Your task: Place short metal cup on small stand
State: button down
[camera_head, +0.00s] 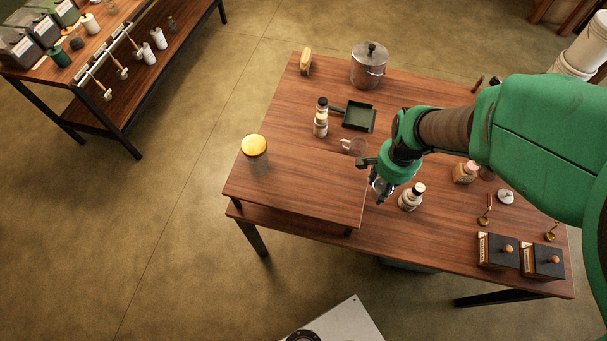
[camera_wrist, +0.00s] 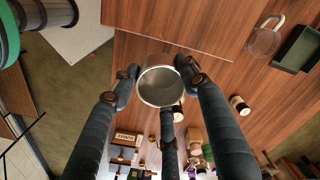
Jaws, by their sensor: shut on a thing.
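The short metal cup (camera_wrist: 160,86) is round, silvery and open-topped. My gripper (camera_wrist: 158,72) has its dark fingers closed around the cup's sides. In the head view my gripper (camera_head: 379,190) hangs over the table near the stand's right edge, with the cup (camera_head: 381,186) mostly hidden by it. The small stand (camera_head: 310,190) is a low raised wooden platform at the table's left front. In the wrist view its bare top (camera_wrist: 180,30) fills the upper middle, and the cup appears just beside its edge.
A yellow-lidded glass jar (camera_head: 255,155) stands on the stand's left part. A clear glass mug (camera_head: 354,146), dark green tray (camera_head: 359,116) and small bottles (camera_head: 320,122) are behind. A white bottle (camera_head: 411,197) stands close right of my gripper. The stand's front middle is clear.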

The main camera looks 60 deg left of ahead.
jog(key=shift+n, duration=0.9)
jog(key=s, duration=0.7)
jog(key=s+r, duration=0.1)
jog(key=s, duration=0.3)
jog(key=shift+d+p, duration=0.4)
jog(key=shift+a, duration=0.1)
send_over(345, 171)
jog(key=shift+s+d+f, duration=0.2)
jog(key=shift+d+f, duration=0.15)
jog(key=shift+f, duration=0.4)
jog(key=shift+w+a+f, duration=0.1)
jog(key=shift+w+a, duration=0.15)
jog(key=shift+a, duration=0.15)
jog(key=shift+f+b, duration=0.4)
jog(key=shift+f, duration=1.3)
jog(key=shift+f, duration=0.15)
